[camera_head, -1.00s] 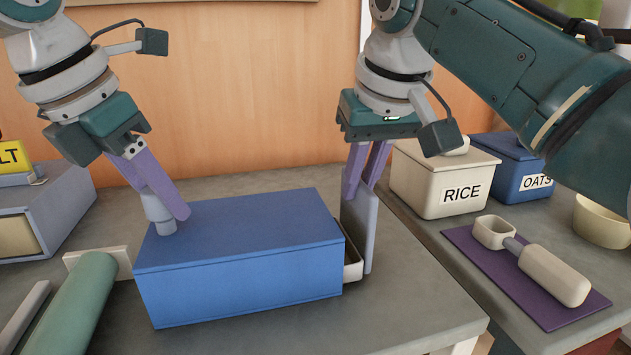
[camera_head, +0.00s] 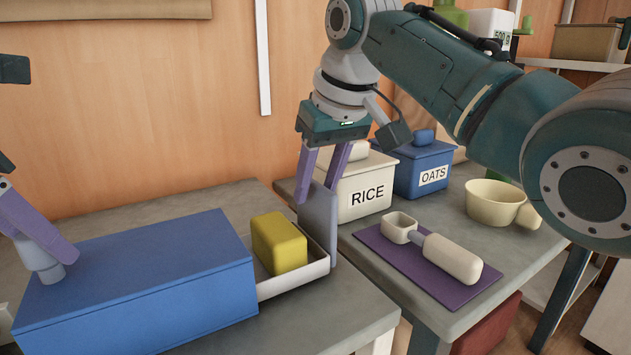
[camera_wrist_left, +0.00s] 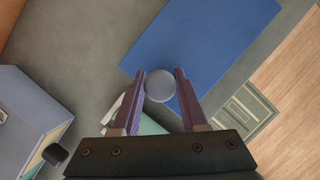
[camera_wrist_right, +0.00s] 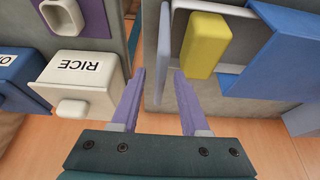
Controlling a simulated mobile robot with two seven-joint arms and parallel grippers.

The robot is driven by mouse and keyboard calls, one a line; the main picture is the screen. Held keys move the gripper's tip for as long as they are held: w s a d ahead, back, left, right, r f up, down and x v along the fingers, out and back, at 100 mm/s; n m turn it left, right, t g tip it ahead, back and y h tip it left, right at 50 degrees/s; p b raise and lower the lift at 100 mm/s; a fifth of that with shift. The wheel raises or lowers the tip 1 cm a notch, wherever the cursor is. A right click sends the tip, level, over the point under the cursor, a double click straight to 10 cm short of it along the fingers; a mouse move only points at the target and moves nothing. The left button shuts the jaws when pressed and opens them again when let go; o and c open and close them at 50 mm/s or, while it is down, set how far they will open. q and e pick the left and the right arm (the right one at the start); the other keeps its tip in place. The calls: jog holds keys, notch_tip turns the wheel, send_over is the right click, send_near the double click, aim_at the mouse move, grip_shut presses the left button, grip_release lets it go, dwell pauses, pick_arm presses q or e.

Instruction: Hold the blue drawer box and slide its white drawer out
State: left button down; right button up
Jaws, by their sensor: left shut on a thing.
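The blue drawer box (camera_head: 140,275) sits on the grey table; its top also fills much of the left wrist view (camera_wrist_left: 200,45). My left gripper (camera_head: 45,247) is shut on the grey round knob (camera_wrist_left: 160,88) on the box's top. The white drawer (camera_head: 292,283) sticks out of the box's right end, and a yellow block (camera_head: 279,243) lies in it. The drawer's upright grey front plate (camera_head: 320,222) stands at its outer end. My right gripper (camera_head: 318,194) is open, its fingers on either side of that plate; the right wrist view shows gaps beside it (camera_wrist_right: 160,75).
Right of a gap between tables stand the white RICE box (camera_head: 362,180) and blue OATS box (camera_head: 415,165). A purple mat (camera_head: 430,275) holds a scoop (camera_head: 450,258). A cream bowl (camera_head: 494,203) stands behind. A grey-blue box (camera_wrist_left: 25,120) is left in the left wrist view.

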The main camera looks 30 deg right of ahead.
jog(key=v, duration=1)
jog(key=shift+w+d+r, duration=0.1)
jog(key=shift+r, duration=0.1)
jog(key=shift+v, duration=0.85)
pick_arm(q)
jog(key=shift+c, duration=1.8)
grip_release()
pick_arm(e)
jog(key=shift+f, duration=0.1)
